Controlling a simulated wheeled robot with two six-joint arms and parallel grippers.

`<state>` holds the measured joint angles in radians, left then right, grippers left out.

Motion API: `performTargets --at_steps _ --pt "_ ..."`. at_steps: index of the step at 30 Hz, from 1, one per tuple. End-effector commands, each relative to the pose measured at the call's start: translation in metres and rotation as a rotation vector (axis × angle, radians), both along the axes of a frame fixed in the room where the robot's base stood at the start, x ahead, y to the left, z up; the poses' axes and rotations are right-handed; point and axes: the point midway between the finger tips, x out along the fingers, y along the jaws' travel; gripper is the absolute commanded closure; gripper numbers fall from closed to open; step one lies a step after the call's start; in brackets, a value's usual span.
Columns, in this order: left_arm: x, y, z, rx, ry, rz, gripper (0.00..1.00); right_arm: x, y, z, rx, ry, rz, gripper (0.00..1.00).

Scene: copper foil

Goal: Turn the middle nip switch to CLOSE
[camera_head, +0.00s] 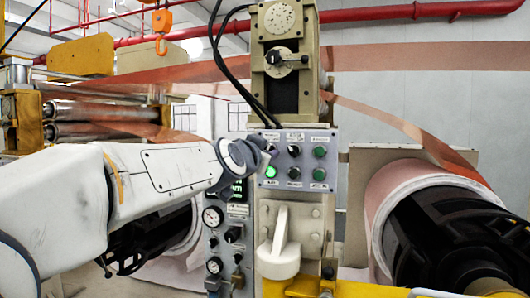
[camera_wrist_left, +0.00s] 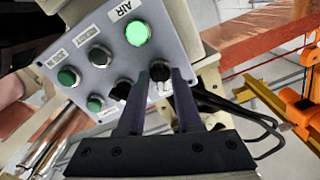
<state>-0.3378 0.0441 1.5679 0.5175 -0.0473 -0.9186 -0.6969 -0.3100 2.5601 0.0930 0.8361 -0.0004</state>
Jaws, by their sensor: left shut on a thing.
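The grey control panel (camera_head: 307,137) holds two rows of switches and buttons. My left gripper (camera_head: 266,154) reaches it from the left, at its upper left corner. In the left wrist view my left gripper (camera_wrist_left: 160,76) has its fingers shut around a black rotary switch (camera_wrist_left: 160,70), the one beside the lit green AIR button (camera_wrist_left: 137,33). The head view hides most of this switch behind the gripper. The small labels are too blurred to read which one is the middle nip.
Two green buttons, upper (camera_head: 320,152) and lower (camera_head: 320,174), line the panel's right side. A gauge panel (camera_head: 212,243) stands below left. A large copper foil roll (camera_head: 405,190) is at right. Black cables (camera_head: 244,85) hang just above the panel.

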Motion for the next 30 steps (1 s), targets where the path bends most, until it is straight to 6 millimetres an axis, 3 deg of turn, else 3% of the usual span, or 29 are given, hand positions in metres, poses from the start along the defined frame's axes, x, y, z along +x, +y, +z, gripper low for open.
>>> performTargets --at_steps 21,30 --pt "0.0001 0.0005 0.0000 -0.610 0.197 0.001 1.00 0.0000 0.0000 -0.0029 0.000 0.000 0.000 1.00" --pt "0.0000 0.0008 0.0002 -0.796 0.258 0.001 1.00 0.0000 0.0000 -0.0038 0.000 0.000 0.000 1.00"
